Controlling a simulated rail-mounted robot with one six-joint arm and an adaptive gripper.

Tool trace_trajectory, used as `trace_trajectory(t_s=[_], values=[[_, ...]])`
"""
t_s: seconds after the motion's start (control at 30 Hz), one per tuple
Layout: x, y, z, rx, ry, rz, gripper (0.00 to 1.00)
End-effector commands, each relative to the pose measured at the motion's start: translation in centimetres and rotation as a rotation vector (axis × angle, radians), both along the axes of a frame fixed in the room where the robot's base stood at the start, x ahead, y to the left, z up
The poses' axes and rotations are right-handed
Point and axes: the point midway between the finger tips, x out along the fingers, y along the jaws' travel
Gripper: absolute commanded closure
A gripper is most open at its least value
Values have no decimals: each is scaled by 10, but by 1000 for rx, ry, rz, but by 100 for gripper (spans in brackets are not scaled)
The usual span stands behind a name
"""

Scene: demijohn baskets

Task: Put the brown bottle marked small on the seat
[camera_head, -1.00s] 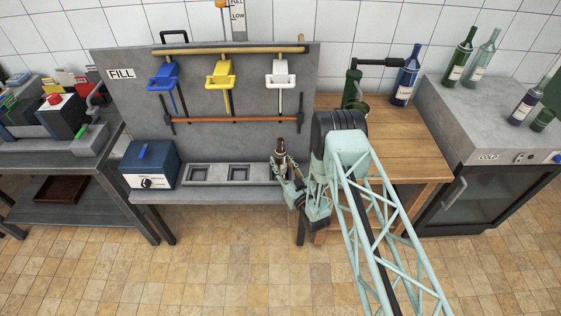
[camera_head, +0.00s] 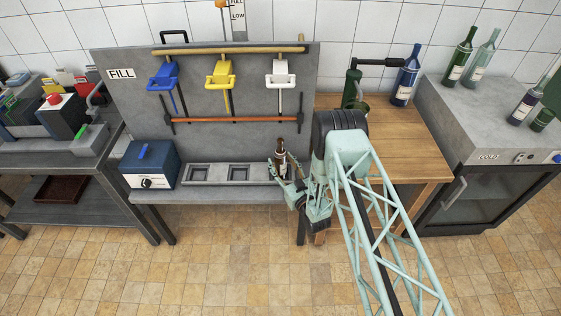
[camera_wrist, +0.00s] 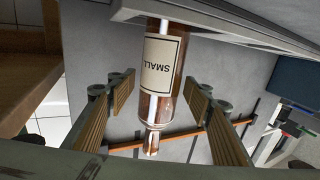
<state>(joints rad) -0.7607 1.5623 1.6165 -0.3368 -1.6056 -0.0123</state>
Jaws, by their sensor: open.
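The brown bottle (camera_head: 280,158) stands upright at the right end of the grey filling bench, under the white valve. In the wrist view the brown bottle (camera_wrist: 163,80) appears upside down, with a cream label reading SMALL. My gripper (camera_head: 284,170) is at the bottle; in the wrist view my gripper (camera_wrist: 160,95) is open, with one ribbed finger pad on each side of the bottle and visible gaps. The seats are square recesses in a grey tray (camera_head: 211,173) on the bench. The bottle's base is hidden behind my gripper in the head view.
A blue box (camera_head: 150,164) stands left of the tray. Blue, yellow (camera_head: 221,76) and white valves (camera_head: 280,75) hang above, with an orange bar (camera_head: 236,119) below them. A wooden table (camera_head: 385,140) with a corker is at the right, beside a cooler (camera_head: 480,180) bearing bottles.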

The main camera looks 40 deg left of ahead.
Motion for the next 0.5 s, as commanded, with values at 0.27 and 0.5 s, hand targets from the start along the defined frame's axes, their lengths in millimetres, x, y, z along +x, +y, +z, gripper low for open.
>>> trace_trajectory(t_s=[0.27, 0.5], values=[[-11, -24, 0, -1, 2, -1, 53], [-28, -55, -1, -1, 2, -1, 53]])
